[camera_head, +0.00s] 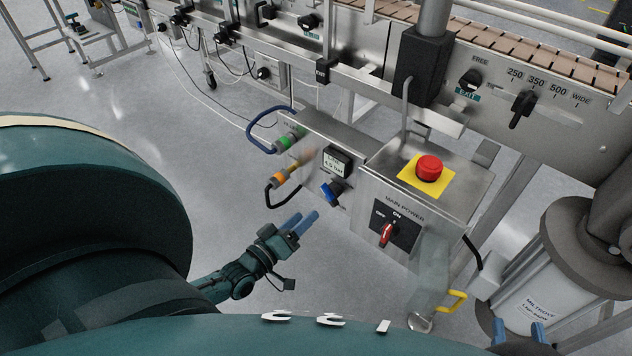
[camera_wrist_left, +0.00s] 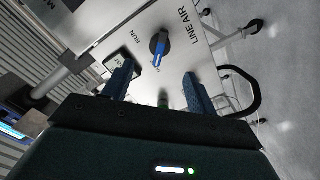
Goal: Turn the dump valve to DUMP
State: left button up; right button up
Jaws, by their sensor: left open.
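The dump valve appears to be the blue-handled rotary valve (camera_head: 332,191) on the side of the grey box, below a small pressure display (camera_head: 337,162). In the left wrist view the blue handle (camera_wrist_left: 159,48) is ahead of the fingers, between the RUN and LINE AIR lettering; no DUMP lettering is readable. My left gripper (camera_head: 301,222) is open and empty, below and left of the valve and apart from it. Its two blue fingers (camera_wrist_left: 157,82) flank the valve's line in the wrist view. My right gripper (camera_head: 520,331) shows only blue fingertips, spread apart, at the bottom right.
The main power box with a red emergency button (camera_head: 429,168) and red-handled switch (camera_head: 387,234) stands right of the valve. Green (camera_head: 288,141) and orange (camera_head: 286,176) hose fittings with looped hoses lie to its left. A conveyor (camera_head: 520,45) runs behind.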

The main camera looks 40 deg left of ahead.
pick_arm(q)
jog(key=shift+s+a, duration=0.1)
jog(key=shift+s, duration=1.45)
